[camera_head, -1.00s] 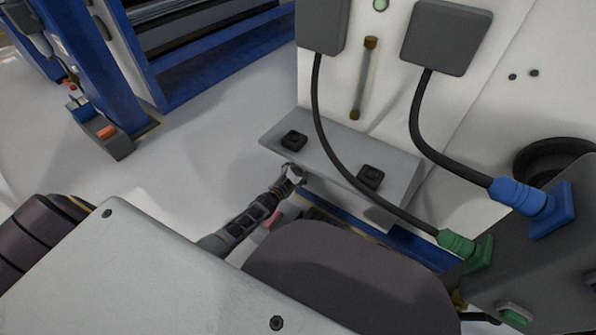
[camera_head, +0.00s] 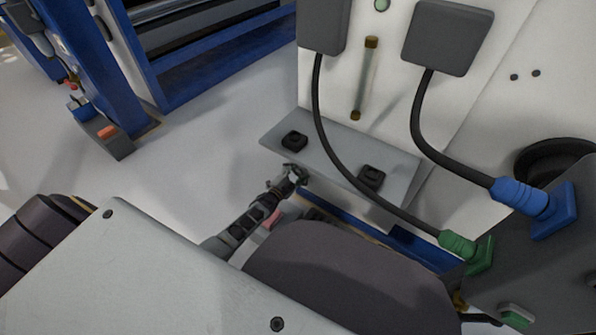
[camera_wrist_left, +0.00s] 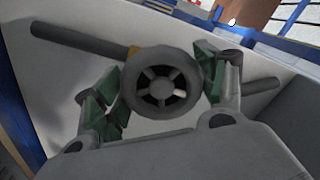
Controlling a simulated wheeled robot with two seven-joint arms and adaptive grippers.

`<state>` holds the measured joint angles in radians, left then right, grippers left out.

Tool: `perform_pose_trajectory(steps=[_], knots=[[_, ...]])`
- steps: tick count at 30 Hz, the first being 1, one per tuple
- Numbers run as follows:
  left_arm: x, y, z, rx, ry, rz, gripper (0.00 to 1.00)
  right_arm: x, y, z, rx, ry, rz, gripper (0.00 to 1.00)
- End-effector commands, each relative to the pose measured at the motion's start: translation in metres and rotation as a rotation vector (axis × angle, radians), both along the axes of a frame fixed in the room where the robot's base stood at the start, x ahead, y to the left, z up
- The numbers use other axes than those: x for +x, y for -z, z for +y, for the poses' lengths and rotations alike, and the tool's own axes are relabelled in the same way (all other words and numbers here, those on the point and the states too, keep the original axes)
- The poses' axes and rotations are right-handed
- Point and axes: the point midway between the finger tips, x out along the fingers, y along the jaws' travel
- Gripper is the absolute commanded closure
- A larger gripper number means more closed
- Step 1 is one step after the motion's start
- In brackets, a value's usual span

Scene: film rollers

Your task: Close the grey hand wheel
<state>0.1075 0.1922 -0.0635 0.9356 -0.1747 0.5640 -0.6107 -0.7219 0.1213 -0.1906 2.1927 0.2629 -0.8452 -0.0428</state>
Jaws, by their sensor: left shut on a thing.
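The grey hand wheel (camera_wrist_left: 160,116) is a round spoked ring with an open hub, in the middle of the left wrist view. It sits on a grey pipe (camera_wrist_left: 80,40) in front of a pale wall. My left gripper (camera_wrist_left: 163,82) is shut on the wheel, with green pads at its left and right rim. In the head view my left gripper (camera_head: 294,175) is at the front edge of a grey metal shelf; the wheel cannot be made out there. My right gripper is not in view.
The grey shelf (camera_head: 335,150) carries two black knobs (camera_head: 294,140). Black cables hang in front of the white cabinet (camera_head: 385,100), running to a green plug (camera_head: 458,244) and a blue plug (camera_head: 520,196). Open floor (camera_head: 200,150) lies to the left.

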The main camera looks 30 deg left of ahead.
Motion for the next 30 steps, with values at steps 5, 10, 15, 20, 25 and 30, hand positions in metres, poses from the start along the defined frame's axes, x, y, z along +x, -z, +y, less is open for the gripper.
perform_pose_trajectory(steps=[5, 10, 15, 20, 25, 30], knots=[[-0.001, 0.001, 0.0, 0.003, 0.001, 0.003, 0.16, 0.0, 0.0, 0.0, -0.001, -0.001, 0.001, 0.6], [0.0, 0.001, 0.0, 0.002, 0.001, 0.001, 0.07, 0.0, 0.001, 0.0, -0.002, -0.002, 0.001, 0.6], [0.0, 0.0, 0.0, 0.001, 0.001, 0.001, 0.07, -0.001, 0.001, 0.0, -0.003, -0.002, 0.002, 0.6], [-0.001, 0.0, 0.0, 0.001, 0.001, 0.001, 0.07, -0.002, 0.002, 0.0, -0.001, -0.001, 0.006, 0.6], [-0.005, 0.001, 0.001, 0.001, 0.0, 0.001, 0.07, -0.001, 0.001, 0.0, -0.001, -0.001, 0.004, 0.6], [-0.014, 0.001, 0.002, 0.001, 0.001, 0.001, 0.07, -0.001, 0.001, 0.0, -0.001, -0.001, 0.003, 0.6]])
